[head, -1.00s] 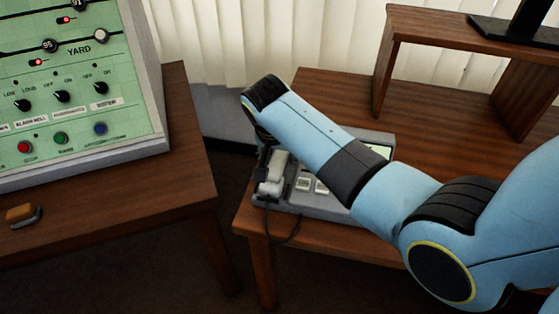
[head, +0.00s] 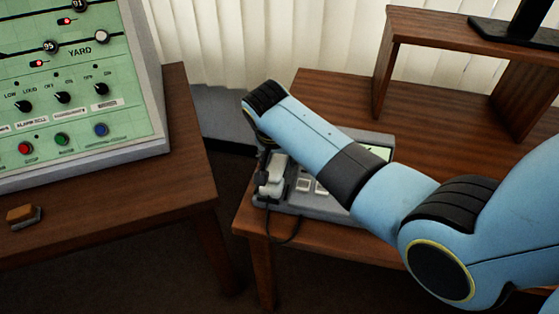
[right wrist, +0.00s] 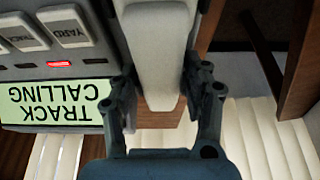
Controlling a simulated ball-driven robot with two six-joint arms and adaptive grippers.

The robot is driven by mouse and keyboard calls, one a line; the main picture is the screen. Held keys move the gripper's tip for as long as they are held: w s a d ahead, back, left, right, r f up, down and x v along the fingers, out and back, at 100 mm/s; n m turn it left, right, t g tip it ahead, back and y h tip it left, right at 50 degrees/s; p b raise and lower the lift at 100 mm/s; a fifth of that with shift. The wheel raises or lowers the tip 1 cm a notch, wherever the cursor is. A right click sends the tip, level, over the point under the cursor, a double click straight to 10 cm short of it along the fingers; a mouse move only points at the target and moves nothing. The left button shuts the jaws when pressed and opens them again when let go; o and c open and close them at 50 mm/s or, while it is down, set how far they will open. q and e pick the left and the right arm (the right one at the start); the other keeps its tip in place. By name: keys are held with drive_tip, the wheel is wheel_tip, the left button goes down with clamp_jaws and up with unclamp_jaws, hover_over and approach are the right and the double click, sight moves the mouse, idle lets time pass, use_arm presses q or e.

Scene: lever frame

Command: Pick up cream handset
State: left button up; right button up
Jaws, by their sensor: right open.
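The cream handset (head: 274,174) lies on the left side of the grey desk phone (head: 310,200) in the head view. In the right wrist view the handset (right wrist: 156,55) runs down the middle of the picture, between the two fingers. My right gripper (right wrist: 163,85) is open, with one dark finger on each side of the handset. I cannot tell whether either finger touches it. In the head view my right gripper (head: 262,172) is at the handset, largely hidden under my blue wrist. My left gripper is not in view.
The phone's lit screen reads "TRACK CALLING" (right wrist: 57,104). A dark cord (head: 293,232) hangs over the edge of the wooden desk (head: 330,85). A wooden shelf (head: 440,32) stands behind. On the left, a green control panel (head: 75,105) stands on another table (head: 185,160).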

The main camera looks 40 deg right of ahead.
clamp_jaws()
drive_tip(key=shift+r, duration=0.1)
